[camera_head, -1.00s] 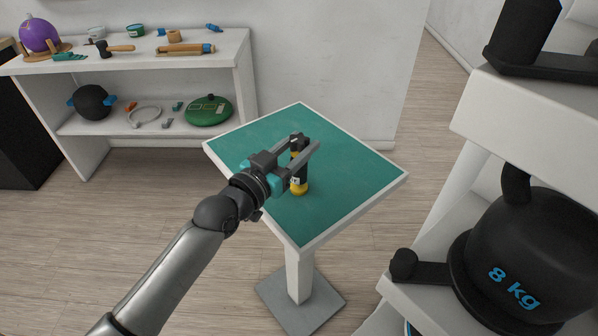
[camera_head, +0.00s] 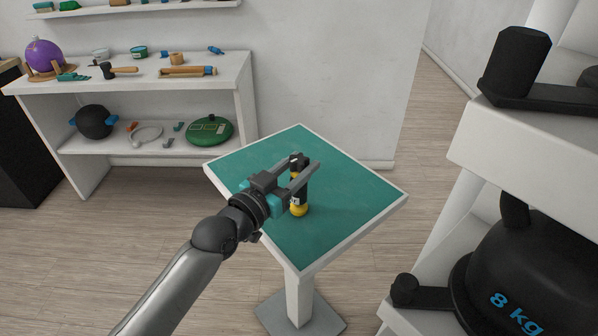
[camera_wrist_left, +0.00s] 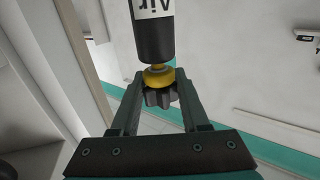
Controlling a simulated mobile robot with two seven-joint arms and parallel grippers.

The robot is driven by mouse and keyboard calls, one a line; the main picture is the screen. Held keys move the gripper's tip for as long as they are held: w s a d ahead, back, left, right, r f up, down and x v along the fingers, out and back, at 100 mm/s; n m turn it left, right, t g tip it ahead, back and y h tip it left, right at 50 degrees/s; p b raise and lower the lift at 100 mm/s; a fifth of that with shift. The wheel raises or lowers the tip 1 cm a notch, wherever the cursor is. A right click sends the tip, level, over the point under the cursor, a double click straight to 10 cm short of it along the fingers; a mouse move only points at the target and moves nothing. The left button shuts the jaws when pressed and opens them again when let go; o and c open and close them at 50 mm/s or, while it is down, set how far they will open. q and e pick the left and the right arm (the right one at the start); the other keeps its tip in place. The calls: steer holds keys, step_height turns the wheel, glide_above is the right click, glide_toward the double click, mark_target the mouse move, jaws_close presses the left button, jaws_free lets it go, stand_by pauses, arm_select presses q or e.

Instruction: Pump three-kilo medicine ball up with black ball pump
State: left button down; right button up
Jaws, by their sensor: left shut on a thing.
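The black ball pump (camera_head: 299,191) stands upright over the green-topped table (camera_head: 345,205), with a yellow lower end. I cannot tell whether it touches the table. My left gripper (camera_head: 305,168) is shut on its upper end. In the left wrist view the pump (camera_wrist_left: 154,40) shows a white label reading "Air", a yellow collar and a dark ribbed knob between the fingers (camera_wrist_left: 160,100). A black ball with blue side parts (camera_head: 93,122) sits on the rack's lower shelf at the left. No weight marking is readable on it. My right gripper is not in view.
A white rack (camera_head: 246,110) at the back left holds a purple ball on a stand (camera_head: 43,56), a hammer (camera_head: 112,71) and a green disc-shaped case (camera_head: 209,131). A kettlebell marked 8 kg (camera_head: 530,265) stands at the right. The tabletop around the pump is clear.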

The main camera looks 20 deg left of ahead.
arm_select(q)
step_height(320, 180, up, 20)
steer(key=p, duration=0.5)
steer(key=shift+f, duration=0.25)
steer(key=c, duration=1)
jaws_free()
jaws_close()
steer(key=shift+f, duration=0.15)
